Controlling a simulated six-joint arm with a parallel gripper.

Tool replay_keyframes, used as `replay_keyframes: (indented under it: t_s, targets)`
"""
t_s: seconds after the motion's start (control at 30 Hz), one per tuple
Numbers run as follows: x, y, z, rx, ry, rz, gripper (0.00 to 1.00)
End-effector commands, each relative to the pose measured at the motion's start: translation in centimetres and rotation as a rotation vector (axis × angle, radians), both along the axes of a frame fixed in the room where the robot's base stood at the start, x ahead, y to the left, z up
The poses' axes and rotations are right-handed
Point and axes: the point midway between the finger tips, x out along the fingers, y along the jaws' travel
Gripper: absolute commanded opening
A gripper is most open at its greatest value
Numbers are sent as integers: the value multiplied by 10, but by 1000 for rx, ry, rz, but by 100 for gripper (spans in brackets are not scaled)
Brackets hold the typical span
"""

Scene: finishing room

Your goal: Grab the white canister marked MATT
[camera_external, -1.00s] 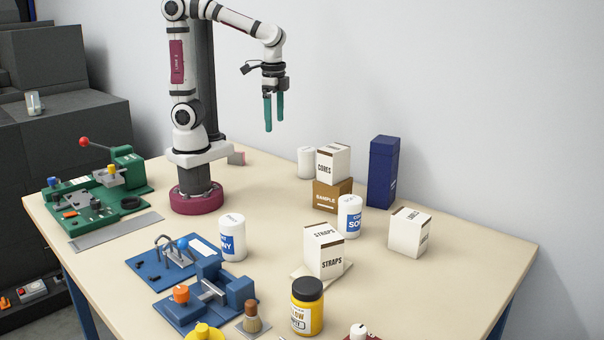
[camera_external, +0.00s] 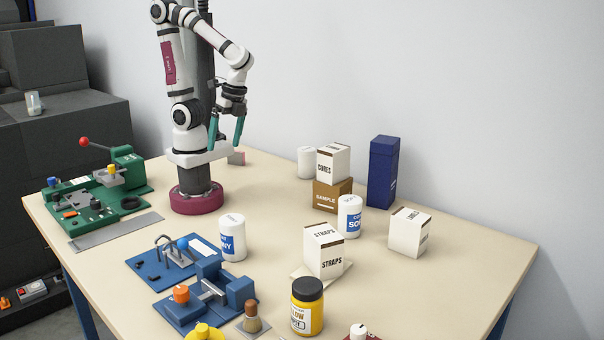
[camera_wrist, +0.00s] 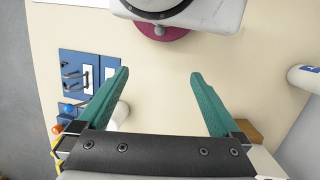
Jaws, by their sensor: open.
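No label reading MATT is legible. A white canister (camera_external: 305,162) stands at the back, left of the stacked boxes, with no lettering visible. A second white canister (camera_external: 232,238), with a blue label ending in "NY", stands at the table's middle left. A third white canister (camera_external: 350,217), its blue label showing "SO", stands right of the brown box. My gripper (camera_external: 225,146) is open and empty, above the table beside my base. In the wrist view its green fingers (camera_wrist: 160,73) are apart over bare table. A white canister with a blue label (camera_wrist: 305,77) is at the right edge there.
A white CORES box (camera_external: 333,163) sits on a brown SAMPLE box (camera_external: 332,196). A tall blue box (camera_external: 382,172), STRAPS box (camera_external: 324,251) and another white box (camera_external: 410,232) stand right. A yellow jar (camera_external: 307,306) and blue fixture (camera_external: 165,266) are in front. Table between base and canisters is clear.

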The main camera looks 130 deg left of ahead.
Motion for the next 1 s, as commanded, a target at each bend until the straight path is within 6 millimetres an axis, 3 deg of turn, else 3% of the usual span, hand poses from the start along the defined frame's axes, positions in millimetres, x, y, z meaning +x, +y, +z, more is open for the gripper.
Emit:
replay_keyframes:
  t_s: [0.07,0.17,0.27,0.3,0.37,0.4,0.5,0.53,0.57,0.63,0.73,1.0]
  targets:
    - [13,9,-9,-171,90,394,100]
    - [38,39,-20,-430,155,934,100]
    - [53,107,-35,-730,156,1505,100]
    - [48,142,-43,-847,133,1737,100]
    - [27,196,-57,-1014,79,2072,100]
    - [5,229,-66,-1115,38,2279,100]
    - [-61,285,-90,-1346,-68,2678,100]
    - [-79,295,-95,-1405,-97,2763,100]
    - [-94,302,-100,1415,117,-2751,100]
    - [-121,313,-109,1374,147,-2615,100]
    - [-128,320,-116,1357,158,-2546,100]
    - [-68,346,-143,1356,157,-2552,100]
